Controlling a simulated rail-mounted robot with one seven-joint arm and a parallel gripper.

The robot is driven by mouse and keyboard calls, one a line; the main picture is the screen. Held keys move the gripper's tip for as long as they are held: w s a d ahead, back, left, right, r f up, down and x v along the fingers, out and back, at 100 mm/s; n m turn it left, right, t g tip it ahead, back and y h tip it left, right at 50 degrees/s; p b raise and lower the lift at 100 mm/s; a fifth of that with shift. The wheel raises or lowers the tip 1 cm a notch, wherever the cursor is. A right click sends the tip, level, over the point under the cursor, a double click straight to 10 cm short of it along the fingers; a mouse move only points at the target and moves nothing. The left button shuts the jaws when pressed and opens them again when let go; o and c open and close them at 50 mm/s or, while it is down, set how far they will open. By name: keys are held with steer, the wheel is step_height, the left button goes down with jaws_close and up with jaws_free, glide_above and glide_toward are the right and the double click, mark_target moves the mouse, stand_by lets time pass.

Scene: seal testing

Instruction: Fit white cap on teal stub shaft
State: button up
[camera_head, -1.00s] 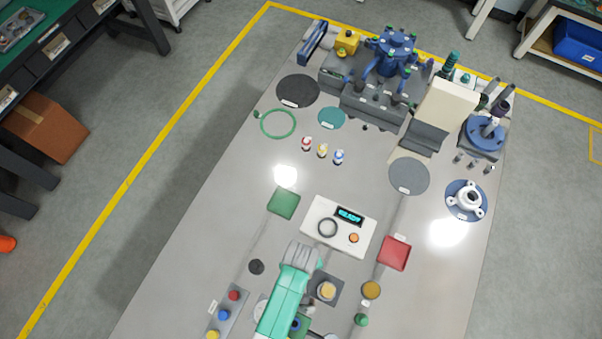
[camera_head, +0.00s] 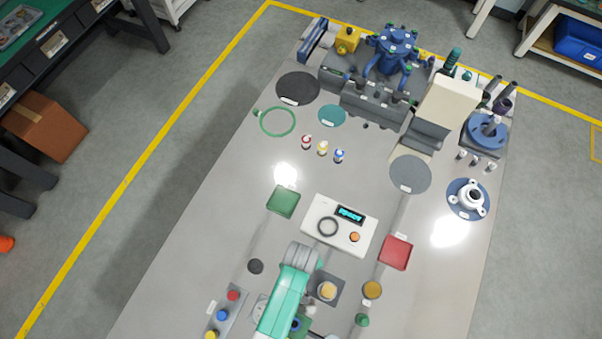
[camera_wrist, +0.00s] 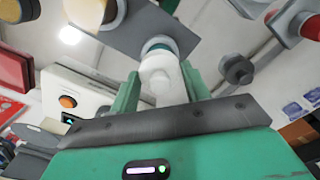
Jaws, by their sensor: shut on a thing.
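In the wrist view, my gripper (camera_wrist: 160,84) is shut on the white cap (camera_wrist: 161,88), with one green finger on each side of it. A teal band, apparently the teal stub shaft (camera_wrist: 157,43), shows directly beyond the cap and in line with it, with a pale round part around it. The cap hides most of it, so I cannot tell whether the cap touches it or sits on it. In the head view my green arm covers the front of the table, and the cap and shaft are not clear there.
A grey block (camera_head: 318,299) with a tan-topped cylinder (camera_head: 327,290) stands close to my arm. The button strip (camera_head: 212,318) is to the left. A white display box (camera_head: 321,228), green pad (camera_head: 283,201) and red pad (camera_head: 396,253) lie beyond. Larger fixtures fill the far end.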

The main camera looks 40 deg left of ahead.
steer(key=shift+f, duration=0.4)
steer(key=o, duration=1)
step_height(320, 180, up, 7)
steer(key=p, duration=0.7)
steer(key=shift+r, duration=0.2)
steer(key=shift+f, duration=0.2)
